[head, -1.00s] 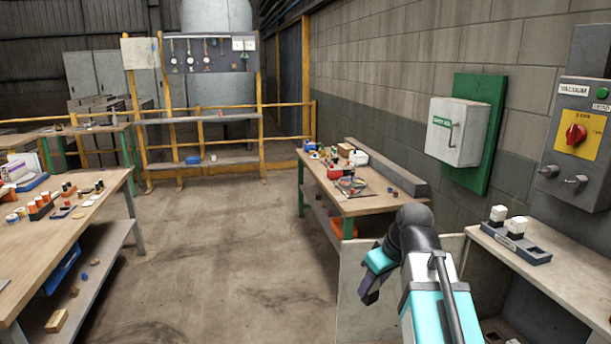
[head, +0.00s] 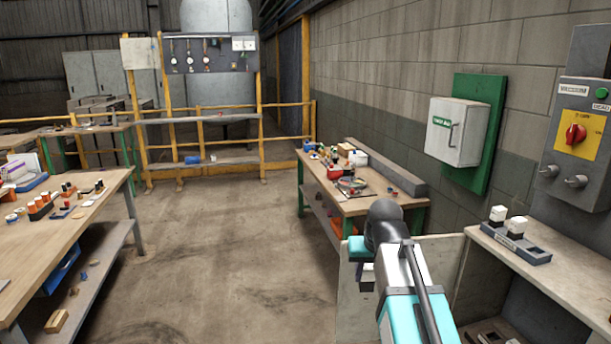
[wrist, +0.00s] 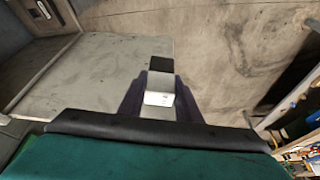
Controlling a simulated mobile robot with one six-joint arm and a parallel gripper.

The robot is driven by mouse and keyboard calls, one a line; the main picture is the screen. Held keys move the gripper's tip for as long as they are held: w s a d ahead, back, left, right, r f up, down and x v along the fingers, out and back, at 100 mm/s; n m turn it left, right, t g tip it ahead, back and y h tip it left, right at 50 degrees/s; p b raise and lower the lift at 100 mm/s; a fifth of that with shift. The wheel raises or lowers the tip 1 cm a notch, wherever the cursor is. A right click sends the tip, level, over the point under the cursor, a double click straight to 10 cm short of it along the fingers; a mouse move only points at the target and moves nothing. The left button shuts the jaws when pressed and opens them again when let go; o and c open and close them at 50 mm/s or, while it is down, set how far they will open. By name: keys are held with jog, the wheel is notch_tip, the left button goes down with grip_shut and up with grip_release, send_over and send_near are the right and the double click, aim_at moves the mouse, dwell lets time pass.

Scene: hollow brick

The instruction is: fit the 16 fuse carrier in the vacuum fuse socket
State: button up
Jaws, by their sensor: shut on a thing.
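My gripper (wrist: 160,108) is shut on a small block with a pale grey and white body and a black end (wrist: 160,80), which looks like the fuse carrier; no number is readable on it. The block points away from the wrist, above the floor and the edge of a pale panel. In the head view my arm hides most of the gripper. A dark fuse block (head: 516,243) lies on the bench at right, below the panel labelled VACUUM (head: 575,130). Two white-topped carriers (head: 516,227) stand in it, and a slot at its near right end looks empty.
The pale bench (head: 570,265) runs along the right wall, with an upright pale side panel (head: 430,270) close to my arm. A cluttered workbench (head: 365,205) stands ahead and another table (head: 60,220) at left. The floor between them is clear.

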jog(key=s+f, duration=0.5)
jog(key=f, duration=0.1)
jog(key=shift+f, duration=0.35)
jog(key=shift+s+a, duration=0.1)
jog(key=shift+a, duration=0.05)
dwell(0.4)
